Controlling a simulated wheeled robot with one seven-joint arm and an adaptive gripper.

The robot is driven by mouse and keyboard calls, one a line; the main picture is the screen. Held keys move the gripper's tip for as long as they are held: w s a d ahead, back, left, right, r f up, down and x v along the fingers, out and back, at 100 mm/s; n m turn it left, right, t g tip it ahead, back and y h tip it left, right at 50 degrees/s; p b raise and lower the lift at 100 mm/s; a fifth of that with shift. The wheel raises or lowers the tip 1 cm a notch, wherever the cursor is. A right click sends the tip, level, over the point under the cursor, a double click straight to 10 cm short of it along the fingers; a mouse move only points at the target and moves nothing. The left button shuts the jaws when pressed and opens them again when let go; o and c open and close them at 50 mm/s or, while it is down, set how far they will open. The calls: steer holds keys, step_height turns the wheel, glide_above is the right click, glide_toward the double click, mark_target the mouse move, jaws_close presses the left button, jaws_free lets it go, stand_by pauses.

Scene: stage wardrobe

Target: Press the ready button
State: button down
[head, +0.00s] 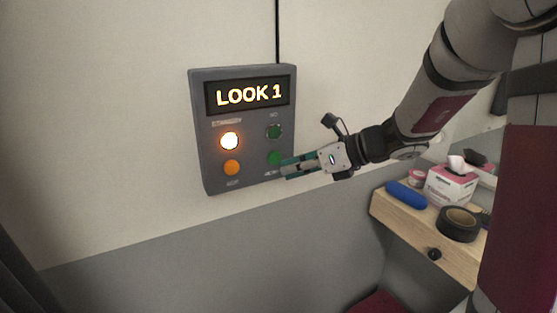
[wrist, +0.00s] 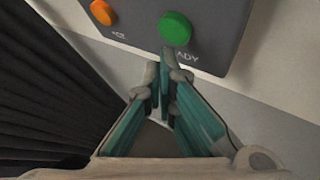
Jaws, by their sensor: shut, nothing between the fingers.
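A grey button panel (head: 202,120) hangs on the wall, with a display (head: 248,95) reading "LOOK 1". The ready button (head: 274,158) is the green one at the panel's lower right. In the wrist view this green button (wrist: 174,28) shows above part of a label ending "ADY". My gripper (head: 284,169) is shut and empty, its fingertips just below and right of the green button in the head view. In the wrist view my fingertips (wrist: 162,62) are just below the button, near the label. I cannot tell whether they touch the panel.
The panel also has a lit white-orange button (head: 229,141), an orange button (head: 232,167) and a dark green button (head: 274,132). A wooden shelf (head: 400,222) at right holds a tissue box (head: 450,186), black tape (head: 459,224) and a blue object (head: 406,195). A dark curtain (wrist: 45,90) hangs at left.

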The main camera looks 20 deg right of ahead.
steer(key=shift+s+d, duration=0.25)
steer(key=shift+s, duration=0.45)
steer(key=shift+s+a, duration=0.1)
steer(key=shift+s+a+p, duration=0.7)
steer(key=shift+s+p, duration=0.3)
steer(key=shift+s, duration=0.05)
